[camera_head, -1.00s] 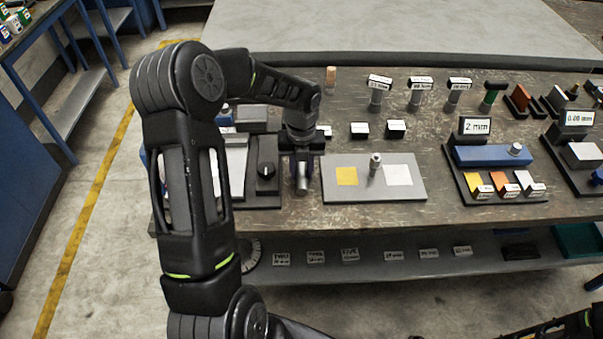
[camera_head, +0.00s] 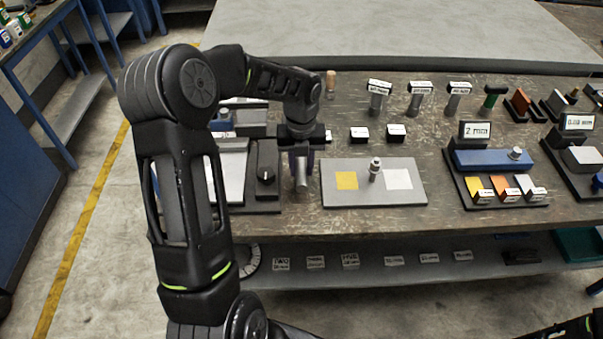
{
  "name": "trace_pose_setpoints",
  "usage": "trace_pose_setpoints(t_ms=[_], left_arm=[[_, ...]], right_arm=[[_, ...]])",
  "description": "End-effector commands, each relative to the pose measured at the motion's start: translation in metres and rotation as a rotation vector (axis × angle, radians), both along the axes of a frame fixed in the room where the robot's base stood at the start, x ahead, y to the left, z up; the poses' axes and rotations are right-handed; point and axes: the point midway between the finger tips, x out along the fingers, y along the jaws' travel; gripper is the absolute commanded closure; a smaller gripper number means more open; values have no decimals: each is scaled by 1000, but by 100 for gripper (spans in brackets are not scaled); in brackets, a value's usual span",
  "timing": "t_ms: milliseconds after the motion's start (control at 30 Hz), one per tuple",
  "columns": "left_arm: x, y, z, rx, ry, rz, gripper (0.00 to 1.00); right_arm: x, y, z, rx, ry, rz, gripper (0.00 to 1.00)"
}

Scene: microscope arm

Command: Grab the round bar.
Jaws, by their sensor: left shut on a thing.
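My left gripper (camera_head: 301,168) points down over the bench, left of the grey plate. It is shut on a light metal round bar (camera_head: 301,180), whose lower part shows between the fingers; the gripper hides its top. I cannot tell whether the bar touches the bench. Another short metal cylinder (camera_head: 375,168) stands upright on the grey plate (camera_head: 350,199), between a yellow square and a white square. My right gripper is out of view.
A black box with a knob (camera_head: 266,180) stands close left of the left gripper. Labelled metal posts (camera_head: 415,103) stand along the back. A blue block (camera_head: 480,160) on a black stand is at right. Bare bench lies between plate and stand.

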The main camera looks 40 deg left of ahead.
Motion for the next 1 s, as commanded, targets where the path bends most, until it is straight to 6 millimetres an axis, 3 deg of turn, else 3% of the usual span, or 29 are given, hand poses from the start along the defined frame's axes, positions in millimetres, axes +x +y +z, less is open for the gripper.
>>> trace_pose_setpoints(t_ms=[200,400,1000], left_arm=[[2,0,42,2,-8,-1,100],[1,0,65,2,-5,-1,100],[1,0,69,2,-2,-2,100]], right_arm=[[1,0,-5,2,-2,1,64],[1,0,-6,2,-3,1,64],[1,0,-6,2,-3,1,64]])
